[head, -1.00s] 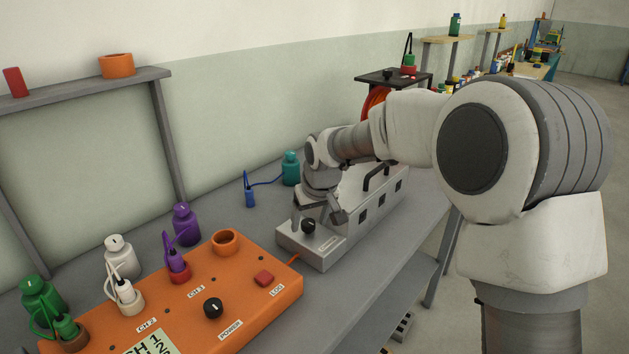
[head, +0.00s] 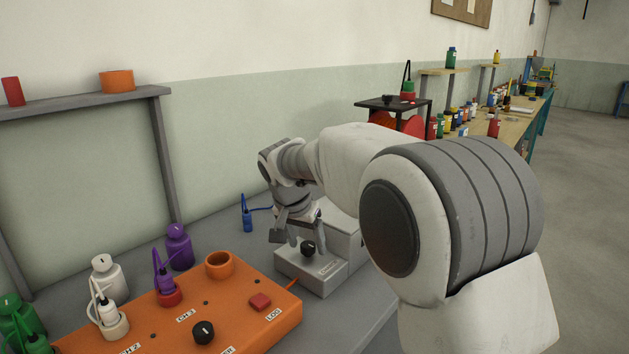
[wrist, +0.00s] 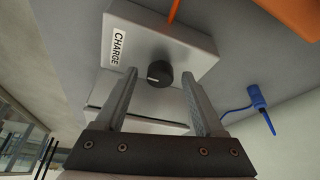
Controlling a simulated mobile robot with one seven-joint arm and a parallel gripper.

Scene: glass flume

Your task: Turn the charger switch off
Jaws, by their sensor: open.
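The charger (head: 318,270) is a light grey box on the grey bench, with a black round knob on its low front part. The knob, the charger switch (head: 308,248), has a pale pointer line in the wrist view (wrist: 159,73). A label reading CHARGE (wrist: 116,47) is beside it. My gripper (head: 297,238) is open and empty, pointing down over the charger. In the wrist view its two fingers (wrist: 158,88) stand apart, one on each side of the knob in the picture. I cannot tell how far the fingertips are above it.
A grey shelf frame (head: 165,150) stands at the left.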

